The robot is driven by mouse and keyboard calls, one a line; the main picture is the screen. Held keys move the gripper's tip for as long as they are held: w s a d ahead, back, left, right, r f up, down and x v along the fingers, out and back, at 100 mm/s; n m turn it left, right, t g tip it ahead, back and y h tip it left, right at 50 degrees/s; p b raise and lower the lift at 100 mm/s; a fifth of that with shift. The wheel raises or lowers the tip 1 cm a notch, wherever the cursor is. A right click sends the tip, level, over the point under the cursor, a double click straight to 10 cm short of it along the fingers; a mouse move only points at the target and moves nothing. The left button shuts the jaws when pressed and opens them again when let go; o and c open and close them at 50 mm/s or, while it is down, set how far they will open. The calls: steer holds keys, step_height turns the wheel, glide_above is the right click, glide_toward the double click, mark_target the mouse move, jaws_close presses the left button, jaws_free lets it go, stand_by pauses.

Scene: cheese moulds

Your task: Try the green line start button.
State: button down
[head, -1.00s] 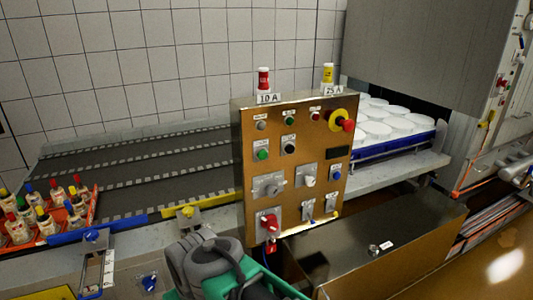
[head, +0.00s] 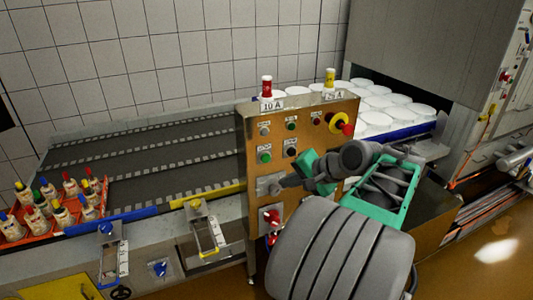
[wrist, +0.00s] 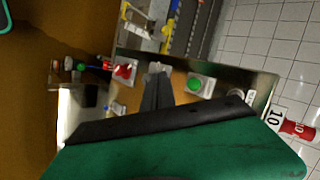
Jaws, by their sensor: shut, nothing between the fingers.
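A green button (head: 265,157) sits on the left of the brass control panel (head: 245,145); it also shows in the wrist view (wrist: 195,85) on a pale square plate. A second, smaller green button or lamp (head: 291,126) is in the row above; labels are too small to read. My gripper (head: 272,188) is shut and empty in front of the panel, below the left green button, over the grey rotary switch. In the wrist view its fingertips (wrist: 156,72) lie left of the green button, apart from it in the picture. Contact with the switch cannot be told.
A red handle (head: 271,217) is below the fingertips. A yellow-ringed red knob (head: 338,122) is at the panel's upper right. Red (head: 267,86) and yellow (head: 330,78) fuses stand on top. The conveyor (head: 150,155) lies left; white moulds (head: 395,112) are behind right.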

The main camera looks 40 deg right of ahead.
mark_target(273, 162)
steer(key=shift+w, duration=0.1)
steer(key=w+d, duration=0.2)
steer(key=w, duration=0.6)
steer(key=shift+w+d+p, duration=0.2)
steer(key=shift+p, duration=0.2)
stand_by(1.8)
steer(key=shift+w+d+p, duration=0.1)
steer(key=shift+w+p, duration=0.3)
